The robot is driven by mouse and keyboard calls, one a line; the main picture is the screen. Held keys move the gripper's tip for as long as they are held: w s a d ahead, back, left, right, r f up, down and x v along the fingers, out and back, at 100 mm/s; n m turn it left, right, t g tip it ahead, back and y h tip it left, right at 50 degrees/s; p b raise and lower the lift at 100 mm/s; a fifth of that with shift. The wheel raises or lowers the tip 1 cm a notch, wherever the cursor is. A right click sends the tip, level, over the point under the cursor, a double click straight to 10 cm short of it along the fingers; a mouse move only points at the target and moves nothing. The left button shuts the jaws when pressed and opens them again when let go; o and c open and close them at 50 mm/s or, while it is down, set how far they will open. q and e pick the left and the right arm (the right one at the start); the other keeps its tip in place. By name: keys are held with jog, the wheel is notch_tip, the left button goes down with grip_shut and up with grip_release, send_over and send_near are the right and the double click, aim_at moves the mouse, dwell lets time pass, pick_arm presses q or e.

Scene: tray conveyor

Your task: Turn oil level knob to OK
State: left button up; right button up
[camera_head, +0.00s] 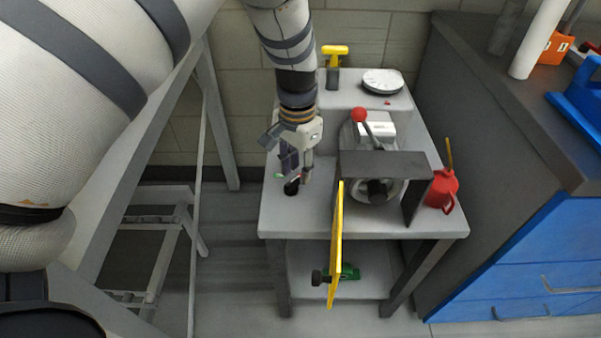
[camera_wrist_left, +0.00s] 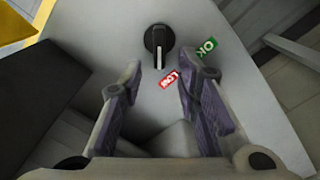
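The oil level knob (camera_head: 291,187) is black and sits on the left part of the grey machine table's top (camera_head: 305,215). In the left wrist view the knob (camera_wrist_left: 157,42) has a pale pointer line aimed down the picture, towards the red LOW label (camera_wrist_left: 170,78). The green OK label (camera_wrist_left: 205,45) lies to the knob's right there. My left gripper (camera_head: 293,172) hangs just above and behind the knob. In the left wrist view its two fingers (camera_wrist_left: 160,75) are apart with nothing between them, and the knob is beyond their tips. My right gripper is not in view.
A yellow panel (camera_head: 337,245) stands upright at the table's front, beside a dark bracket (camera_head: 385,163) over a machine. A red-knobbed lever (camera_head: 359,115) rises behind it. A red oil can (camera_head: 442,190) is at the right. A blue-fronted cabinet (camera_head: 530,265) stands further right.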

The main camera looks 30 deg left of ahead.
pick_arm(q)
jog(key=shift+f, duration=0.95)
grip_shut()
